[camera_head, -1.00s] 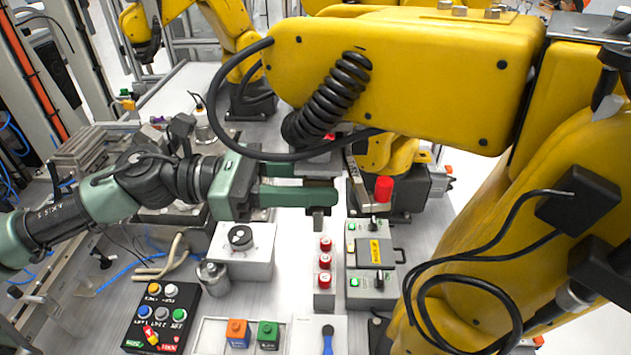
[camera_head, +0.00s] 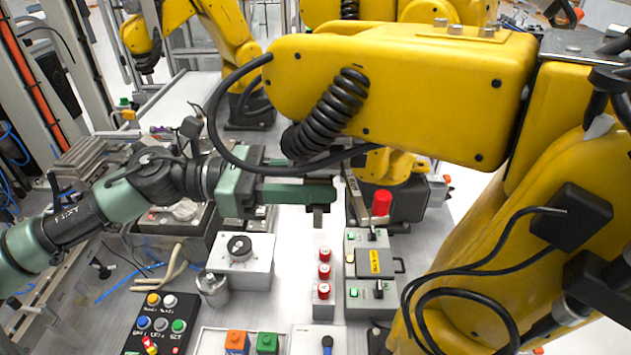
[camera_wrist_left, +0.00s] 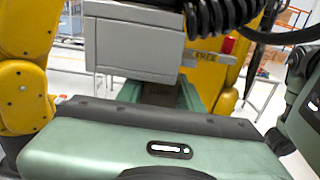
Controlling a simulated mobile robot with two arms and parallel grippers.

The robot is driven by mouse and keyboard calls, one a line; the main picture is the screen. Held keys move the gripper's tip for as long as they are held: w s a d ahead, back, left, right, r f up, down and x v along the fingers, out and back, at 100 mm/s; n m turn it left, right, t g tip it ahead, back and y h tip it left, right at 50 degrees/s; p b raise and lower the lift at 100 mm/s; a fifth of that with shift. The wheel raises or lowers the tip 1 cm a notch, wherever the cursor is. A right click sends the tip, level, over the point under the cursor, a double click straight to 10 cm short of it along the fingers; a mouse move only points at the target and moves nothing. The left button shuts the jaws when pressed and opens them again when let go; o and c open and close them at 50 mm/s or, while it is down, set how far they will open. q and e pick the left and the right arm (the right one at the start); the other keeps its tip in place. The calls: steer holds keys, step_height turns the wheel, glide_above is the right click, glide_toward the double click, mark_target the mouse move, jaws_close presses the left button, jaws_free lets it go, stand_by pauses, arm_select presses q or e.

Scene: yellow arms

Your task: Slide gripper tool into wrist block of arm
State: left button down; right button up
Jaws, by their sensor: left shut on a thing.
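The large yellow arm (camera_head: 420,95) reaches across the head view from the right, with a black coiled cable (camera_head: 330,110) at its left end. My left gripper (camera_head: 325,192) lies just below that end, its green fingers level and pointing right. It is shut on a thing. A small grey piece (camera_head: 318,216) hangs at the fingertips; I cannot tell whether it is the gripper tool. In the left wrist view, a pale grey block (camera_wrist_left: 135,45) stands just beyond the green gripper body (camera_wrist_left: 150,150). I cannot tell whether this block is tool or wrist block, or whether they touch. My right gripper is not seen.
A dial box (camera_head: 240,260) and a black button box (camera_head: 160,325) are nearer left. The yellow arm closes off the space above.

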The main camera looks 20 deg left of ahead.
arm_select(q)
steer(key=shift+w+r, duration=0.1)
steer(key=shift+w, duration=0.15)
stand_by(0.4)
steer(key=shift+w+a, duration=0.2)
steer(key=shift+w, duration=0.35)
steer(key=shift+w+a, duration=0.15)
steer(key=shift+w, duration=0.35)
steer(key=shift+b, duration=0.35)
stand_by(0.4)
steer(key=shift+f+b, duration=0.4)
steer(key=shift+b, duration=0.3)
stand_by(0.4)
